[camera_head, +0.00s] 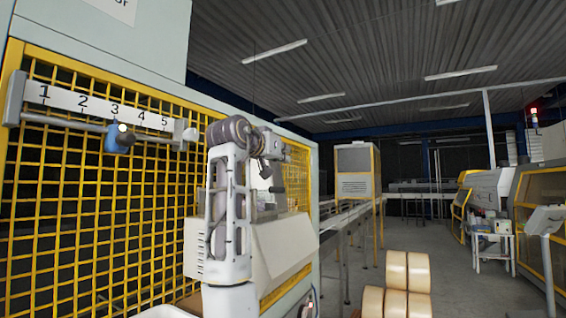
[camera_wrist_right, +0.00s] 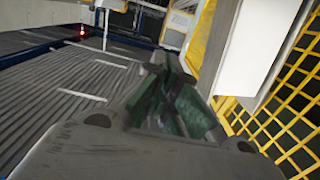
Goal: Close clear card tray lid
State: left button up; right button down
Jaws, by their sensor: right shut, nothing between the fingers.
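I cannot make out a clear card tray lid for certain in either view. A beige machine housing (camera_head: 284,246) with a sloped front stands against the yellow mesh guard, partly behind my right arm. My right gripper (camera_head: 268,168) is raised just above and in front of this housing. In the right wrist view the dark green fingers of my right gripper (camera_wrist_right: 182,98) are shut and empty. A pale panel (camera_wrist_right: 262,45) stands to the right of the fingers, apart from them. My left gripper is not in view.
The yellow mesh guard (camera_head: 60,210) fills the left, with a numbered scale (camera_head: 95,103) and a blue slider (camera_head: 118,139) on a rod. A conveyor (camera_head: 345,218) runs back. Several tape rolls (camera_head: 396,272) are stacked at the front. The floor right of them is clear.

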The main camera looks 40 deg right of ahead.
notch_tip(320, 180, up, 7)
jog(key=a, duration=0.2)
jog(key=shift+s, duration=0.4)
jog(key=shift+f, duration=0.1)
dwell(0.7)
